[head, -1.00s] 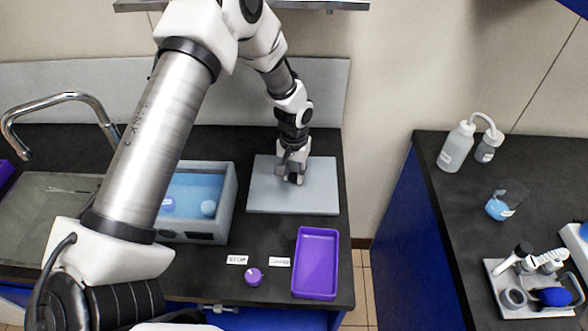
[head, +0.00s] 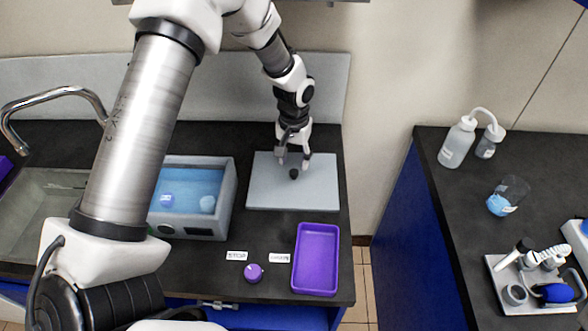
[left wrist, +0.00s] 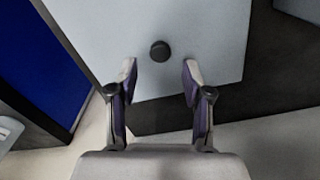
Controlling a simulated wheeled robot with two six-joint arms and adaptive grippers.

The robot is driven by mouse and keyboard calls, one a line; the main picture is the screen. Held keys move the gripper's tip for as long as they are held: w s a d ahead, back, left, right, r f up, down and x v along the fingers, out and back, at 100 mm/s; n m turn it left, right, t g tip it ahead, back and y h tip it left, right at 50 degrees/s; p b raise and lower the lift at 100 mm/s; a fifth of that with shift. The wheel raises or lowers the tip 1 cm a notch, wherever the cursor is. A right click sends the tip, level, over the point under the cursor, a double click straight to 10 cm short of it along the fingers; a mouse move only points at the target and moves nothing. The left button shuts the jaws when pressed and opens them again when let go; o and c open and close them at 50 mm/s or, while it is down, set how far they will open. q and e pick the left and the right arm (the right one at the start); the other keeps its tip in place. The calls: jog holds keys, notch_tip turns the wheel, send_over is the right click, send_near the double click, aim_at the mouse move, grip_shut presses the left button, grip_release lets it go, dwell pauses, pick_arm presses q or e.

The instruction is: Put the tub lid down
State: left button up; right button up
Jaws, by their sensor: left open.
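The tub lid (head: 265,196) is a flat pale grey plate with a small round black knob (head: 294,174). It lies flat on the dark counter, just right of the open tub (head: 226,205). The lid fills the upper middle of the left wrist view (left wrist: 205,25), with its knob (left wrist: 160,51) between and just beyond the fingertips. My left gripper (head: 293,163) is open and empty above the lid, its fingers apart and clear of the knob. It also shows open in the left wrist view (left wrist: 160,72). My right gripper is not in view.
The tub holds blue water with small floating vessels. A purple tray (head: 316,260), a purple knob (head: 254,272) and small labels are at the counter's front. A sink with a tap (head: 50,98) is at left. A second counter with bottles (head: 457,145) stands right, across a gap.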

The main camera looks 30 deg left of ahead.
aim_at(293, 172)
pick_arm(q)
notch_tip(293, 172, up, 8)
jog(key=b, duration=0.1)
jog(key=shift+s+f, duration=0.15)
dwell(0.4)
